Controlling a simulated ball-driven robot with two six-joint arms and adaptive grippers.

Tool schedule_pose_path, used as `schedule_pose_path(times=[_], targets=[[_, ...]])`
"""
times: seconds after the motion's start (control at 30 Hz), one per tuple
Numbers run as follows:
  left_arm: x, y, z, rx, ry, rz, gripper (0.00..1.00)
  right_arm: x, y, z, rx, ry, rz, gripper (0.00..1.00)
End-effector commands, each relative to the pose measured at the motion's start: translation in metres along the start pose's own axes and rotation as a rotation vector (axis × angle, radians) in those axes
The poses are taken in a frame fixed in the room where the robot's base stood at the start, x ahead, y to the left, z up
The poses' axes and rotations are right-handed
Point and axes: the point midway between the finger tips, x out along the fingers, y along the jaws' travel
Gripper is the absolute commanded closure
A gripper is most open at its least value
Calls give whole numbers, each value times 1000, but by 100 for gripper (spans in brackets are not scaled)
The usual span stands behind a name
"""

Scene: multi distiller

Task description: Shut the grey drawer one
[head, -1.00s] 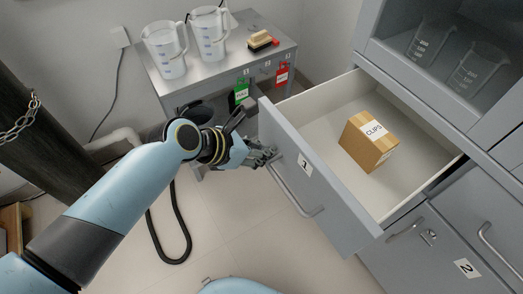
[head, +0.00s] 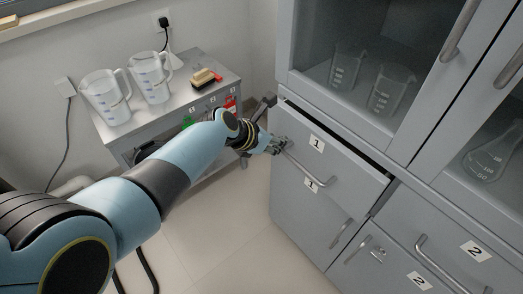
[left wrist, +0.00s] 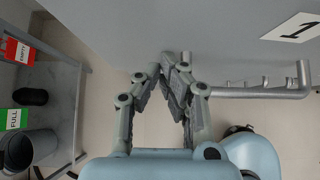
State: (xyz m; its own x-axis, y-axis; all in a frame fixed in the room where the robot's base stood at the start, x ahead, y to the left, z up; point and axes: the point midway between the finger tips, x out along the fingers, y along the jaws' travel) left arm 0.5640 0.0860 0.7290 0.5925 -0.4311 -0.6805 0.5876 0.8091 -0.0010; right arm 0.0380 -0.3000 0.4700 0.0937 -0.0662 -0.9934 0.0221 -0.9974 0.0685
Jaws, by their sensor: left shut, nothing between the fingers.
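The grey drawer one (head: 350,172), with a "1" label on its front, sits almost flush in the cabinet. A dark gap shows along its top edge, so it stands out slightly. Its bar handle (head: 311,175) is on the front; it also shows in the left wrist view (left wrist: 260,93). My left gripper (head: 279,146) is shut and empty, with its fingertips at the left part of the drawer front, near the handle's left end. In the left wrist view the closed fingers (left wrist: 166,75) point at the drawer front (left wrist: 210,30). The drawer's inside is hidden.
A side table (head: 187,108) with two measuring jugs and a brush stands at the left. Glass cabinet doors with beakers are above the drawer. A lower door (head: 310,225) and drawer two (head: 450,235) are beside and below.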

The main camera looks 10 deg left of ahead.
Motion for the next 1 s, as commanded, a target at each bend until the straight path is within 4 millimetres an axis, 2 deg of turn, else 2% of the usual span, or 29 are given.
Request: schedule_pose_path(times=[0.1, 0.33, 0.83, 1.0], targets=[[14, 0, 10, 1, 0, 0, 100, 6, 0, 5, 0, -6, 0, 22], [25, 0, 22, 1, 0, 0, 100, 10, 3, 12, -3, -16, 4, 22], [26, 2, 29, 1, -8, 5, 100, 10, 8, 11, -5, -14, 9, 22], [21, -2, 26, 2, -5, 2, 100, 2, 8, 7, -5, -10, 10, 22]])
